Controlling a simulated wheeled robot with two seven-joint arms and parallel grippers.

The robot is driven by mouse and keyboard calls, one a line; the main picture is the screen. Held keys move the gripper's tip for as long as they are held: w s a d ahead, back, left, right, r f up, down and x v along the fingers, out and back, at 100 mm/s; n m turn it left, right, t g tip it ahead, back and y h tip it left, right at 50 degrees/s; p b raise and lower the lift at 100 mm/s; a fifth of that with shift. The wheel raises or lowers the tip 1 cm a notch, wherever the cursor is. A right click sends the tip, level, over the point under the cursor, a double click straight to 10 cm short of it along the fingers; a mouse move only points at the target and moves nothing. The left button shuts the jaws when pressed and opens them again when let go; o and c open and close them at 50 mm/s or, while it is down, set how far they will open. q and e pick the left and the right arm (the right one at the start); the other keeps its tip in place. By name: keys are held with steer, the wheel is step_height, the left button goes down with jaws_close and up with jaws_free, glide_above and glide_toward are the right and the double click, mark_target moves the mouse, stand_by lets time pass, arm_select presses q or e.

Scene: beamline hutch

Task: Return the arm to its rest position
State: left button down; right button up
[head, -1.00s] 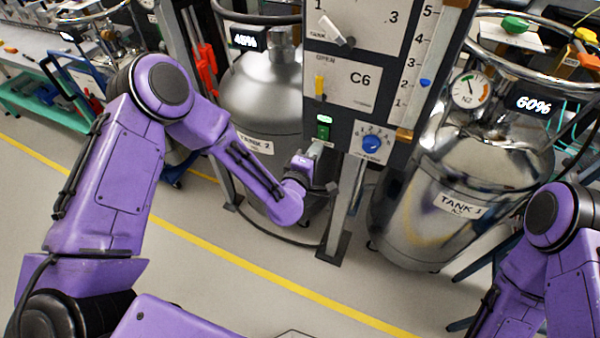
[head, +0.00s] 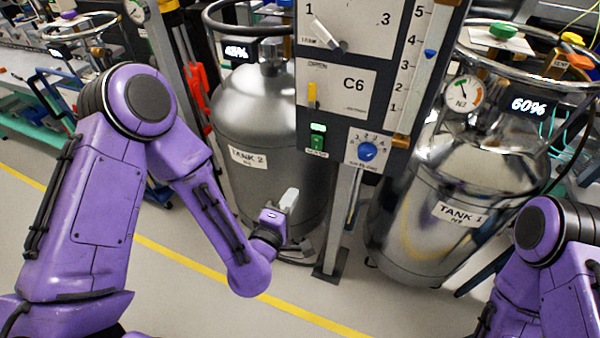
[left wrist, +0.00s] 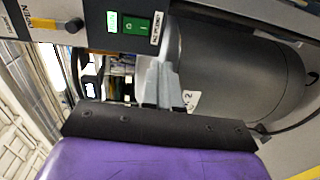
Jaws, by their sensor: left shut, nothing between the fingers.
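My left arm (head: 215,215) is purple and reaches from the left toward the control panel. Its gripper (head: 289,200) is shut and empty, in front of the lower part of Tank 2 and a little left of the panel's post. In the left wrist view the gripper's grey fingers (left wrist: 162,82) are together with nothing between them. They are apart from the green switch (left wrist: 137,26) on the panel. The switch is lit green in the head view (head: 317,141). My right arm (head: 545,240) shows at the right edge; its gripper is out of view.
The panel (head: 345,85) carries a selector, a slider and a blue dial (head: 367,151). Tank 2 (head: 262,115) reads about 45% and stands behind my left gripper. Tank 1 (head: 455,180) reads 60%, right of the post. The floor with a yellow line (head: 290,310) is open in front.

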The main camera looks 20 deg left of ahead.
arm_select(q)
steer(key=s+a+f+m+g+y, duration=0.1)
steer(key=s+a+f+m+g, duration=0.25)
steer(key=s+f, duration=0.35)
steer(key=s+a+f+m+g+y, duration=0.1)
steer(key=s+a+f+m+g, duration=0.3)
steer(key=f, duration=0.6)
steer(key=s+a+f+m+g+y, duration=0.1)
steer(key=s+a+f+g, duration=0.2)
steer(key=s, duration=0.4)
steer(key=s+a+f+m+g+y, duration=0.1)
steer(key=s+a+f+g, duration=0.2)
steer(key=s+a, duration=0.2)
steer(key=s, duration=0.2)
steer(key=shift+s+f+m+y, duration=0.2)
steer(key=shift+s+m+y, duration=0.1)
steer(key=shift+m+y, duration=0.1)
